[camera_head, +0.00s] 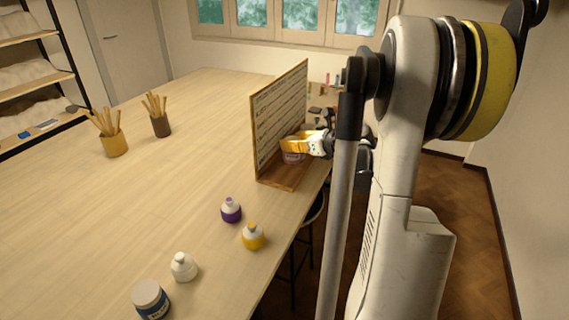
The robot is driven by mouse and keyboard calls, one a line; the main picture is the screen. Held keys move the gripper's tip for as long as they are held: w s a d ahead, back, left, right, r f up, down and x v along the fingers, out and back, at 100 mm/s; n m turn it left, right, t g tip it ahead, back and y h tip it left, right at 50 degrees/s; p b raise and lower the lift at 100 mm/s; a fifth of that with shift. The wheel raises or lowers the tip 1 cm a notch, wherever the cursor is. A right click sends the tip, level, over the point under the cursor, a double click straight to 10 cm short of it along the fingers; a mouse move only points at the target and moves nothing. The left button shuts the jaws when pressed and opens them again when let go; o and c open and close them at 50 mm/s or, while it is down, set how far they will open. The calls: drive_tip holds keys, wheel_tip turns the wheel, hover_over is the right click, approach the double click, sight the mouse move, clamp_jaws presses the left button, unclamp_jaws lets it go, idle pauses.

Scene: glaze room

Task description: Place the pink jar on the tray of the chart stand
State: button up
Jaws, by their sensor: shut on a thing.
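The chart stand (276,112) is an upright wooden board with rows of small marks, near the right edge of the table. Its wooden tray (277,181) runs along the foot of the board on the right side. My gripper (291,147), with yellow fingers, reaches in from the right over the tray and is shut on the pink jar (292,158). The jar is mostly hidden by the fingers; only its lower part shows, close to the board. I cannot tell whether its base touches the tray.
A purple-banded bottle (231,211), a yellow bottle (253,237), a white bottle (183,267) and a blue-labelled jar (151,300) stand along the table's near right side. Two tool cups (115,145) stand left. Small items lie behind the stand. The table's middle is clear.

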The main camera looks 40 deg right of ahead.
sight(287, 159)
drive_tip(key=shift+w+a+f+b, duration=0.2)
drive_tip(key=shift+a+f+b, duration=0.3)
drive_tip(key=shift+f, duration=0.5)
drive_tip(key=shift+w+a+f+b, duration=0.2)
drive_tip(key=shift+a+f+b, duration=0.3)
drive_tip(key=shift+f, duration=0.45)
drive_tip(key=shift+w+a+f+b, duration=0.2)
drive_tip(key=shift+a+f+b, duration=0.3)
drive_tip(key=shift+f, duration=0.5)
drive_tip(key=shift+f, duration=0.2)
drive_tip(key=o, duration=1.3)
drive_tip(key=shift+o, duration=0.2)
drive_tip(key=shift+r, duration=0.1)
